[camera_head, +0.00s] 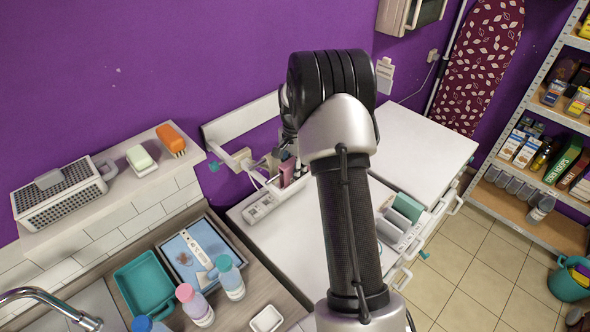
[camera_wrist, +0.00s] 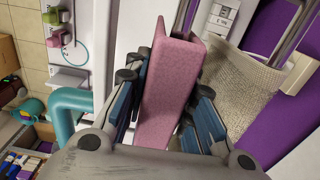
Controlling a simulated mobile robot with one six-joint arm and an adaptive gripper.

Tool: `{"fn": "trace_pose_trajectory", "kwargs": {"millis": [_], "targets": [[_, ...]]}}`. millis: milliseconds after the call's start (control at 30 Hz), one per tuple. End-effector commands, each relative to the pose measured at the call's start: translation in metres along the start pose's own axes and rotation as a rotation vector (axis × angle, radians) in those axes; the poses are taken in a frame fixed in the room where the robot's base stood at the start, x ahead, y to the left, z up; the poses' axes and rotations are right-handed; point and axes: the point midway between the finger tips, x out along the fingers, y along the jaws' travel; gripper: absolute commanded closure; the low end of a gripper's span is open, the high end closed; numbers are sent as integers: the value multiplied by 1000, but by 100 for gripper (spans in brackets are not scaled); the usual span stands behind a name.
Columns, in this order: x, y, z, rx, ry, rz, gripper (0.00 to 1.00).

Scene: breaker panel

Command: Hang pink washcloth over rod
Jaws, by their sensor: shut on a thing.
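The pink washcloth (camera_wrist: 170,88) is folded and pinched between the fingers of my gripper (camera_wrist: 165,86) in the wrist view. In the head view the washcloth (camera_head: 287,171) shows as a small pink patch left of my arm, in front of the white wall rail. A slim metal rod (camera_wrist: 185,14) comes down from the top of the wrist view and meets the washcloth's upper edge. I cannot tell whether the cloth lies over the rod or only in front of it. My arm hides most of the gripper in the head view.
A beige cloth (camera_wrist: 248,90) hangs beside the pink one, under a second metal bar (camera_wrist: 295,30). A white worktop (camera_head: 320,230) lies below. Left are a shelf (camera_head: 110,195), a teal tray (camera_head: 145,283) and several bottles. A teal curved part (camera_wrist: 75,105) is left of the gripper.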

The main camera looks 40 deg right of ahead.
Motion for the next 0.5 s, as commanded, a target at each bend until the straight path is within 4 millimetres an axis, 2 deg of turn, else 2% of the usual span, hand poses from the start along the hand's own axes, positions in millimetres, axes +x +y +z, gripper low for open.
{"fn": "trace_pose_trajectory", "kwargs": {"millis": [233, 267, 500], "targets": [[6, 0, 0, 0, 0, 0, 100], [6, 0, 0, 0, 0, 0, 75], [5, 0, 0, 0, 0, 0, 59]]}}
